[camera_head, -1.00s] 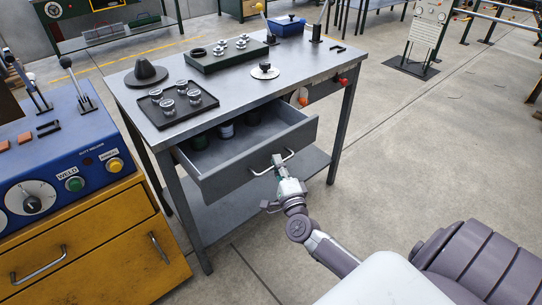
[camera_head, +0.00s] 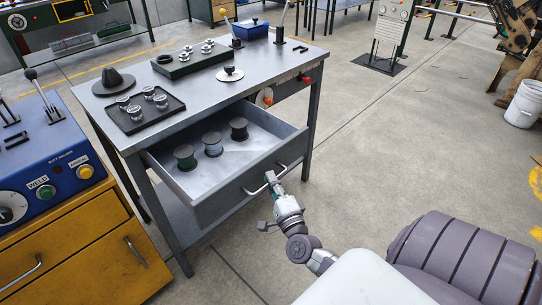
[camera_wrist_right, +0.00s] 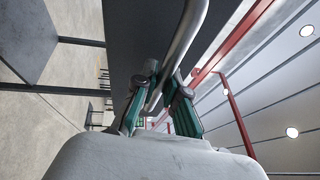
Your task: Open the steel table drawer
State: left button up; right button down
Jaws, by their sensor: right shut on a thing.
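The steel table (camera_head: 205,82) stands ahead with its grey drawer (camera_head: 235,190) pulled well out. In the right wrist view the fingers (camera_wrist_right: 160,95) are shut around the metal handle bar (camera_wrist_right: 183,45). My left gripper is out of view.
A yellow cabinet with a blue control panel (camera_head: 45,155) stands close on the left of the table. The tabletop holds a black tray (camera_head: 147,114), a dark cone (camera_head: 113,80) and a blue box (camera_head: 251,31). The floor to the right is clear up to a white bucket (camera_head: 524,103).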

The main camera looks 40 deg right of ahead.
jog(key=shift+f, duration=0.1)
jog(key=c, duration=1.2)
grip_release()
jog(key=v, duration=1.2)
